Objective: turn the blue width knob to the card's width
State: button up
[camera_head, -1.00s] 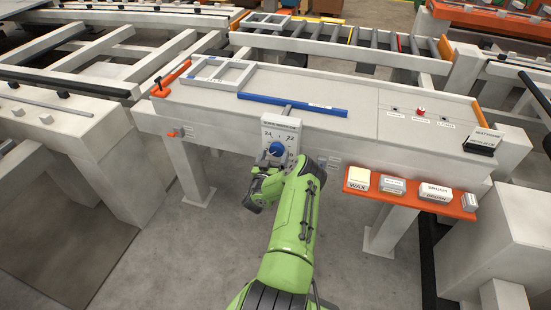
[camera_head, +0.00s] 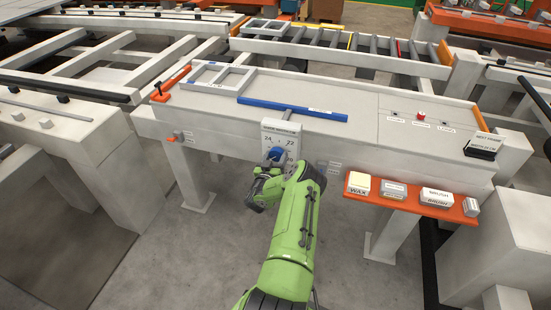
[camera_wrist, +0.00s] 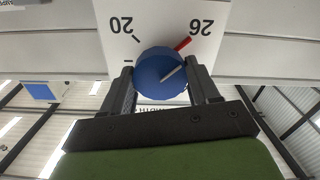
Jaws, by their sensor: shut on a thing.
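The blue width knob (camera_head: 275,153) sits low on a white dial plate (camera_head: 281,131) on the front of the bench. In the wrist view the knob (camera_wrist: 158,76) lies between the two dark fingers of my gripper (camera_wrist: 162,88), which is shut on it. A pale line on the knob points to the upper right, roughly toward a red mark (camera_wrist: 183,43) beside the upside-down 26. An upside-down 20 shows at the left; the lower dial is hidden. The card (camera_head: 485,141) stands at the bench's right end; its figure is too small to read.
A blue bar (camera_head: 292,109) and a grey frame (camera_head: 219,77) lie on the bench top. An orange shelf (camera_head: 410,197) with several boxes juts out right of my arm. An orange lever (camera_head: 171,84) is at the left end.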

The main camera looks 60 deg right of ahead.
jog(key=shift+m, duration=0.3)
jog(key=m+p, duration=0.1)
jog(key=m, duration=0.2)
jog(key=shift+m+p, duration=0.4)
jog(key=m, duration=0.4)
jog(key=shift+m+p, duration=0.3)
jog(key=m, duration=0.4)
jog(key=shift+f, duration=0.1)
jog(key=shift+m+b, duration=0.3)
jog(key=shift+m, duration=1.9)
jog(key=shift+a, duration=0.1)
jog(key=o, duration=1.1)
jog(key=shift+c, duration=0.2)
